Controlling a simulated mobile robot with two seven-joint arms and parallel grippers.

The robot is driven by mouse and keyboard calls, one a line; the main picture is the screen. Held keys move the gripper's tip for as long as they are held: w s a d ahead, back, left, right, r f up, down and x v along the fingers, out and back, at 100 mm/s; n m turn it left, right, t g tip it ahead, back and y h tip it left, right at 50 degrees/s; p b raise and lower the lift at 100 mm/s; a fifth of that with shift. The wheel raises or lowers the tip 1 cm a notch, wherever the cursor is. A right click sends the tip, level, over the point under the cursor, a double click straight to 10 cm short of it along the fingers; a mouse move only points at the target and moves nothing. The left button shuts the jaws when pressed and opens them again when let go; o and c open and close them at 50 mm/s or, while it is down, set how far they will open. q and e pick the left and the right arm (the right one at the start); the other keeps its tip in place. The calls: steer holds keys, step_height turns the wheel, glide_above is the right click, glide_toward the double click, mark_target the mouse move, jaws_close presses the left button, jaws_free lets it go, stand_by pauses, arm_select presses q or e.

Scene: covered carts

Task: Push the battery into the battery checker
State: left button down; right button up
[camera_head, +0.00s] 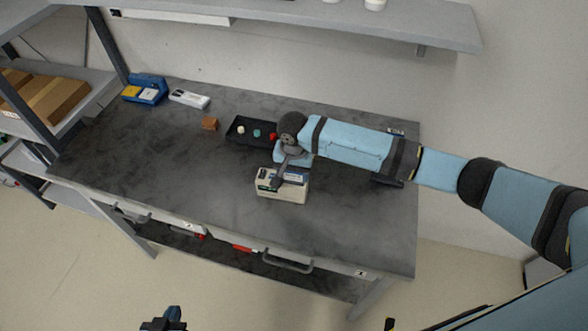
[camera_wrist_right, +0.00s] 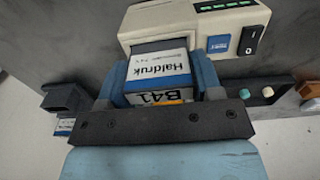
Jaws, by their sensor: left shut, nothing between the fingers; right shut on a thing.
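The battery checker (camera_head: 292,190) is a beige box on the dark tabletop. In the right wrist view the checker (camera_wrist_right: 165,22) shows green lights, a blue label and a black switch. My right gripper (camera_head: 278,180) is at the checker, reaching in from the right. It is shut on the battery (camera_wrist_right: 160,70), white, blue and grey with "Haldruk" and "B41" on it. The battery's far end meets the near side of the checker; how deep it sits inside is hidden. My left gripper (camera_head: 165,319) is shut and empty at the bottom edge, away from the table.
A black tray (camera_head: 233,138) with white, teal and red pieces lies behind the checker. A brown block (camera_head: 210,123), a white device (camera_head: 189,99) and a blue-and-yellow case (camera_head: 144,90) stand further left. The table's front left (camera_head: 140,170) is clear.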

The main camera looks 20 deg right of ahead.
steer(key=shift+f, duration=0.55)
steer(key=o, duration=1.1)
step_height(320, 180, up, 13)
steer(key=shift+f+b, duration=0.15)
steer(key=shift+b, duration=0.75)
steer(key=shift+r, duration=0.65)
